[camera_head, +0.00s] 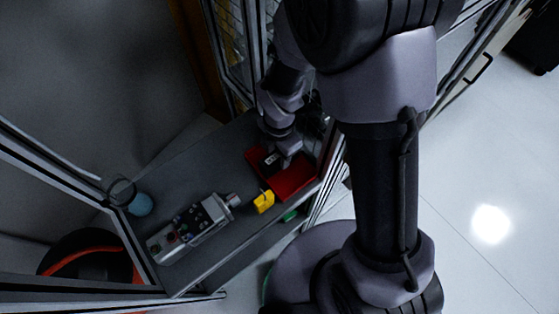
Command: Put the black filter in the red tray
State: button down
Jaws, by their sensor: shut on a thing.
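The red tray (292,184) lies on the grey bench top, right of its middle. My gripper (280,162) reaches down over the tray's far left part and is shut on a small dark piece. This piece, with a pale mark, looks like the black filter (268,160). It is small and partly hidden by the gripper, so I cannot tell whether it touches the tray floor.
A yellow block (264,201) stands close to the tray's left front side. A grey control box with buttons (190,228) lies further left, and a blue round thing (140,204) is at the bench's left end. Metal frame posts surround the bench.

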notch_tip(320, 180, down, 2)
jog(key=shift+f, duration=0.15)
jog(key=shift+f+b, duration=0.15)
jog(key=shift+b, duration=0.2)
jog(key=c, duration=1)
grip_release()
notch_tip(320, 180, up, 12)
jog(key=p, duration=0.5)
jog(key=shift+r, duration=0.25)
